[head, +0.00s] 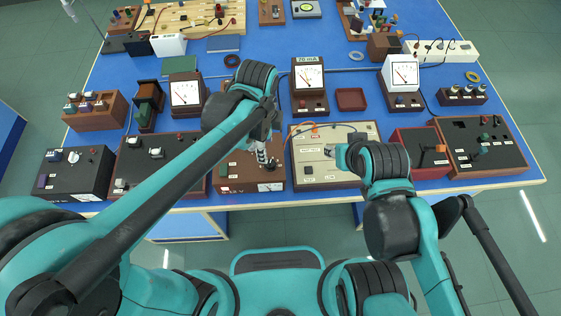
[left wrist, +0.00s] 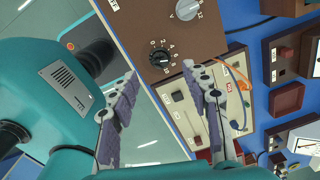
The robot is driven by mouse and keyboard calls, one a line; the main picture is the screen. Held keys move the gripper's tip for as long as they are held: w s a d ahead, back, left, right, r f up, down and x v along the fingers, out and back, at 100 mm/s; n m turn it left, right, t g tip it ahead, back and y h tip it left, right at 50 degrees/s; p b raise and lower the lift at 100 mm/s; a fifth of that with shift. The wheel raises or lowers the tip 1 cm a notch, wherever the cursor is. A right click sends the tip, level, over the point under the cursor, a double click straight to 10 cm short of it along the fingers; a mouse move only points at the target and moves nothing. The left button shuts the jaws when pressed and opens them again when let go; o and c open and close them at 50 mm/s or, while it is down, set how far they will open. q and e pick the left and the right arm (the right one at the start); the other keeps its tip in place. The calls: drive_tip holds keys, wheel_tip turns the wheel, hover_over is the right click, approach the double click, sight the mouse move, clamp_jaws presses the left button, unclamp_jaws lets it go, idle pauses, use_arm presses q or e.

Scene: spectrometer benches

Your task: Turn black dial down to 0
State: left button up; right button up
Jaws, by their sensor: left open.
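The black dial (left wrist: 160,57) is a round knob with a numbered scale around it, on the brown box's top (left wrist: 150,25). It shows in the left wrist view; its pointer setting is too small to read. My left gripper (left wrist: 160,72) is open, its two grey fingers apart, with the dial just beyond and between the tips; contact cannot be told. In the head view my left gripper (head: 268,163) points down over the brown box (head: 235,172) and mostly hides the dial. My right gripper (head: 343,156) is over the beige box; its jaw opening is unclear.
A grey dial (left wrist: 186,10) is on the same box. The beige box (head: 310,175) with switches stands to the right, a dark brown box (head: 135,180) with knobs to the left. Meters (head: 308,75) stand behind. The table's front edge is close.

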sight(270, 163)
use_arm(q)
drive_tip(key=shift+d+f+m, duration=0.25)
drive_tip(key=shift+d+m, duration=0.15)
drive_tip(key=shift+d, duration=0.1)
drive_tip(key=shift+s+d+f, duration=0.1)
drive_tip(key=shift+f, duration=0.25)
wheel_tip(270, 163, down, 7)
drive_tip(key=b, duration=0.3)
clamp_jaws()
